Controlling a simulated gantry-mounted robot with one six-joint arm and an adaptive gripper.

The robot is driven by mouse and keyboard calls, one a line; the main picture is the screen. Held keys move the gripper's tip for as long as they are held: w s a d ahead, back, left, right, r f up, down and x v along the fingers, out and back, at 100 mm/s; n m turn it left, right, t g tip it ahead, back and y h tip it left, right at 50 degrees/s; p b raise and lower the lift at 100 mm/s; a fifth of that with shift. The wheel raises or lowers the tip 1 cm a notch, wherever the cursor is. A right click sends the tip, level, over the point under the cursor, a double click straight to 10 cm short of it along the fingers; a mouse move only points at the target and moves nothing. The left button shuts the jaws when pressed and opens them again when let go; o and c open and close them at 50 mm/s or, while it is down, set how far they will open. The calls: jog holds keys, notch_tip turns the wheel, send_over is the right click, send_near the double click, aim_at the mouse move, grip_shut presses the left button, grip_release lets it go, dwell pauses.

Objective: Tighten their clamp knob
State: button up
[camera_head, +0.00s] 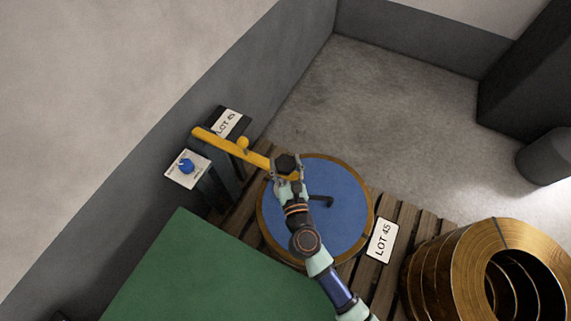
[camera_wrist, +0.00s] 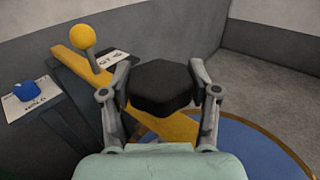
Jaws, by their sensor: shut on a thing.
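The black, faceted clamp knob (camera_head: 286,163) sits at the end of a yellow arm (camera_head: 225,143), above a blue round disc (camera_head: 340,195) with a copper-coloured rim. In the wrist view the knob (camera_wrist: 162,88) fills the space between my two fingers. My gripper (camera_head: 287,178) is shut on the knob, with one finger on each side of it. In the wrist view my gripper (camera_wrist: 160,98) hides part of the yellow arm (camera_wrist: 85,72) under the knob.
A panel with a blue knob (camera_head: 186,166) stands left of the yellow arm. A green surface (camera_head: 175,265) lies at lower left. Copper coils (camera_head: 440,265) stand at lower right. The wooden pallet (camera_head: 407,220) carries a LOT 45 card (camera_head: 382,241).

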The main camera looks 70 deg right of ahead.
jog(key=shift+m+g, duration=0.3)
jog(key=o, duration=1.2)
jog(key=v, duration=1.2)
jog(key=shift+w+a+f, duration=0.1)
